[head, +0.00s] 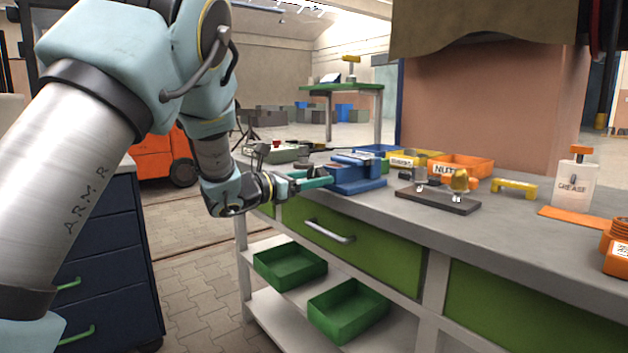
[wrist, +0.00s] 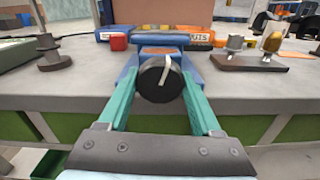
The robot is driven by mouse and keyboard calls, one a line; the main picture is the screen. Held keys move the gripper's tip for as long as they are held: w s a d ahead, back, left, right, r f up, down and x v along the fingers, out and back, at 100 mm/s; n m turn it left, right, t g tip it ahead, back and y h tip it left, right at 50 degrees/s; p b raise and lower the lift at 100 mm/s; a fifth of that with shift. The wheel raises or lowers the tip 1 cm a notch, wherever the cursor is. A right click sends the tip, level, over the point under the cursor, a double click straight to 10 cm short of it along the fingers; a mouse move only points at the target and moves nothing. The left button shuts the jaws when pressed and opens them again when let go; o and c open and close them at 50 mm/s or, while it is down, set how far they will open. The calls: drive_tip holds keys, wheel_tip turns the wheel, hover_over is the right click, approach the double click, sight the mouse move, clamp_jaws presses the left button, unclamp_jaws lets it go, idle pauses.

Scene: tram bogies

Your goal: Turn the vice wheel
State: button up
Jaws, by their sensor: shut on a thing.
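The blue vice (head: 357,173) stands on the grey workbench near its front edge. In the wrist view, the vice (wrist: 190,67) lies straight ahead. Its wheel (wrist: 160,79) is a dark round disc with a pale bar across its face, facing me. My gripper (head: 318,182) reaches in from the left at the bench edge, and its green fingers (wrist: 158,90) are shut on the wheel, one on each side. In the head view the wheel is mostly hidden by the fingers.
A dark block with fittings (head: 438,199) sits right of the vice. Yellow and orange bins (head: 462,166) stand behind. A green drawer (head: 355,235) and green trays (head: 348,310) are below. A dark spool (wrist: 54,58) stands left of the vice.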

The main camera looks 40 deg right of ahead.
drive_tip(key=shift+f+n+b, duration=0.25)
drive_tip(key=shift+n+b, duration=0.65)
drive_tip(key=n+b, duration=0.2)
drive_tip(key=n, duration=0.1)
drive_tip(key=shift+n+b, duration=0.3)
drive_tip(key=n+b, duration=0.2)
drive_tip(key=n, duration=0.4)
drive_tip(key=shift+r, duration=0.1)
drive_tip(key=n+p, duration=0.1)
drive_tip(key=n, duration=0.5)
drive_tip(key=shift+r+n, duration=0.1)
drive_tip(key=shift+n, duration=0.3)
drive_tip(key=n+p, duration=0.3)
drive_tip(key=n, duration=0.3)
drive_tip(key=n+p, duration=0.4)
drive_tip(key=n, duration=0.2)
drive_tip(key=shift+r+n, duration=0.15)
drive_tip(key=shift+n, duration=0.15)
drive_tip(key=n+p, duration=0.5)
drive_tip(key=n, duration=0.1)
drive_tip(key=n+p, duration=0.3)
drive_tip(key=n, duration=0.1)
drive_tip(key=n+p, duration=0.3)
drive_tip(key=shift+n, duration=0.3)
drive_tip(key=n+p, duration=0.3)
drive_tip(key=n, duration=0.2)
drive_tip(key=shift+n, duration=0.3)
drive_tip(key=shift+f, duration=0.2)
